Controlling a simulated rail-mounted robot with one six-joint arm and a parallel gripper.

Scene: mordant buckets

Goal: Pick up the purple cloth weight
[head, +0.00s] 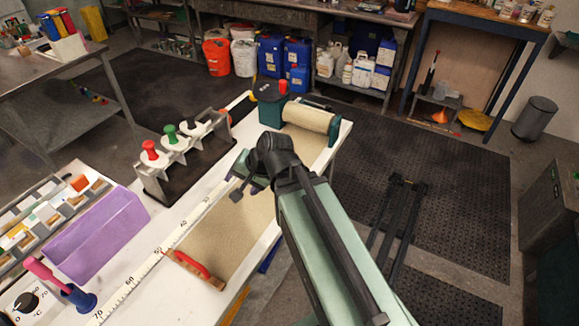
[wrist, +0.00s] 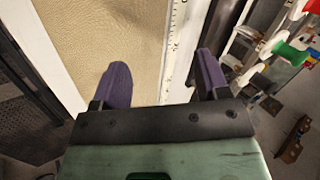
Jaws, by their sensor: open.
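I cannot make out a separate purple cloth weight in either view; my arm hides part of the table. My gripper (head: 246,182) is over the tan cloth (head: 236,224) on the white table in the head view. In the wrist view my gripper (wrist: 160,62) shows two purple fingers, spread apart with nothing between them. Tan cloth (wrist: 105,35) and the ruler strip (wrist: 177,40) lie beyond the fingers.
A rack (head: 175,160) with red, green and dark knobs stands left of my gripper. A lilac bin (head: 98,235) is at the table's left. A red-handled tool (head: 198,270) lies on the cloth's near end. A cloth roll (head: 310,117) is at the far end.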

